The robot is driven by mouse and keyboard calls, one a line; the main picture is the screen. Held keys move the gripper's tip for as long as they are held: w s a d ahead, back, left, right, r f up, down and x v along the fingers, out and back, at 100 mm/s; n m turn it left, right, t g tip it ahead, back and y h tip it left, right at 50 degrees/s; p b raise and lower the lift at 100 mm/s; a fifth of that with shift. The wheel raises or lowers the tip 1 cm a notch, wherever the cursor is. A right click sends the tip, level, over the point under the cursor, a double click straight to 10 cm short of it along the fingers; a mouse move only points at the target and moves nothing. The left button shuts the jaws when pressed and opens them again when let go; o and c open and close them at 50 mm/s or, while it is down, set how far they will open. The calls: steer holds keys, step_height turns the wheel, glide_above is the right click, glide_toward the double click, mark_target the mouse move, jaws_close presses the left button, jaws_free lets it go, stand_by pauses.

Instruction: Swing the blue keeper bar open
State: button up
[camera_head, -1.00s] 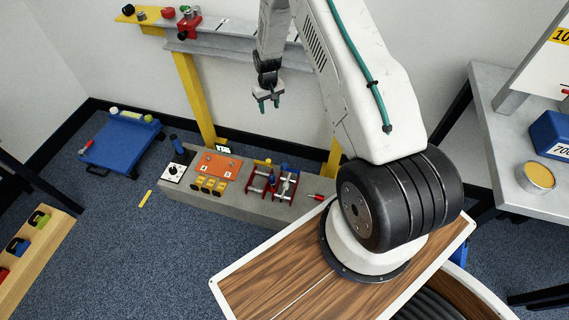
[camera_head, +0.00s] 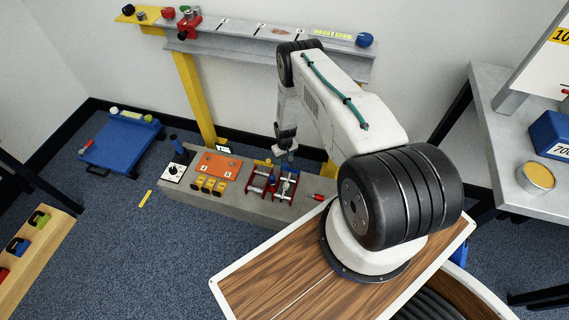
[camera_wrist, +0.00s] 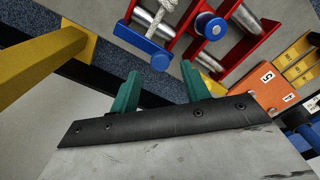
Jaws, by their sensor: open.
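The blue keeper bar (camera_wrist: 140,43) lies across the end of a red roller frame (camera_wrist: 188,12) in the wrist view, with a round blue end. A pale rope (camera_wrist: 168,18) runs over a metal roller beside it. My gripper (camera_wrist: 161,74) has its green fingers apart and empty, just short of the bar's round end; I cannot tell whether they touch it. In the head view my gripper (camera_head: 287,155) hangs over the right red frame (camera_head: 287,184) and partly hides its far end.
A second red frame with a blue knob (camera_wrist: 209,26) stands alongside. An orange numbered plate (camera_head: 217,165) and yellow blocks (camera_head: 208,185) share the grey plinth (camera_head: 230,205). Yellow posts (camera_head: 193,95) rise behind to a grey beam (camera_head: 260,45).

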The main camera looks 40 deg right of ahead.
mark_target(285, 165)
steer(key=shift+f, duration=1.75)
jaws_close()
